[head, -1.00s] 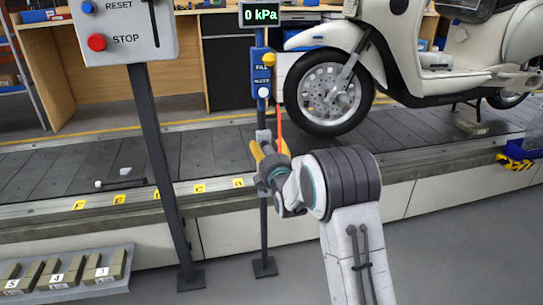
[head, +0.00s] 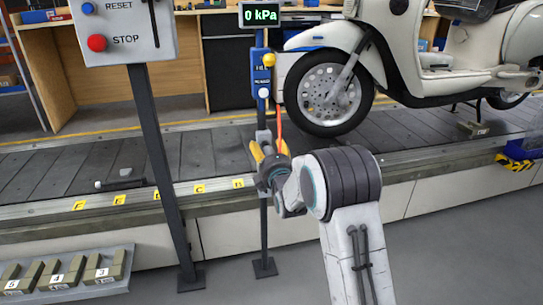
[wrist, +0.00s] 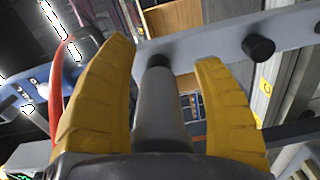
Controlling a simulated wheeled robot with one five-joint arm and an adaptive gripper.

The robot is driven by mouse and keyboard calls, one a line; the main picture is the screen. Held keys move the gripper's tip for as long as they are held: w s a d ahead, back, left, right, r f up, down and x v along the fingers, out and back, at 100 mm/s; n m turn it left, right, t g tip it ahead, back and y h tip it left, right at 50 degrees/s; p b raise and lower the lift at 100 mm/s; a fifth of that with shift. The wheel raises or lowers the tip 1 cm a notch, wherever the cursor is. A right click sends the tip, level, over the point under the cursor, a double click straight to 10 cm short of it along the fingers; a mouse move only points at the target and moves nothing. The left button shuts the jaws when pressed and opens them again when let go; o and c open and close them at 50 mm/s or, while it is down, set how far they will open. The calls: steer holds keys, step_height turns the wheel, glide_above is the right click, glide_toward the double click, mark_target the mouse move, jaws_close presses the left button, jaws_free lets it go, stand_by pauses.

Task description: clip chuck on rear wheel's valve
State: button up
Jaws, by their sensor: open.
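A cream scooter (head: 420,60) stands on the slat conveyor. Its rear wheel (head: 507,98) shows only in part at the right edge of the head view; I cannot make out its valve. My gripper (head: 264,150), with yellow fingers, is at the slim post left of the front wheel (head: 322,90). In the wrist view my gripper (wrist: 165,75) is open. A grey cylinder with a dark end (wrist: 158,100) lies between its fingers; it looks like the chuck, though I cannot be sure. A red hose (wrist: 57,95) runs beside the left finger and also shows in the head view (head: 278,115).
The post carries a blue control box (head: 262,75) and a display (head: 261,15) reading 0 kPa. A RESET/STOP panel (head: 120,30) stands at left on a dark post. A rack of numbered blocks (head: 65,280) is at lower left. Grey floor (head: 450,250) at right is clear.

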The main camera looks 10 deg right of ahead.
steer(key=shift+o, duration=0.2)
steer(key=shift+w+r, duration=0.3)
steer(key=shift+r, duration=0.2)
jaws_close()
steer(key=shift+o, duration=1.5)
jaws_free()
steer(key=shift+s+f, duration=0.1)
steer(key=shift+s, duration=0.05)
steer(key=shift+s+f, duration=0.2)
steer(key=shift+s, duration=0.25)
steer(key=s, duration=1.1)
steer(key=shift+s, duration=0.2)
steer(key=shift+f, duration=0.1)
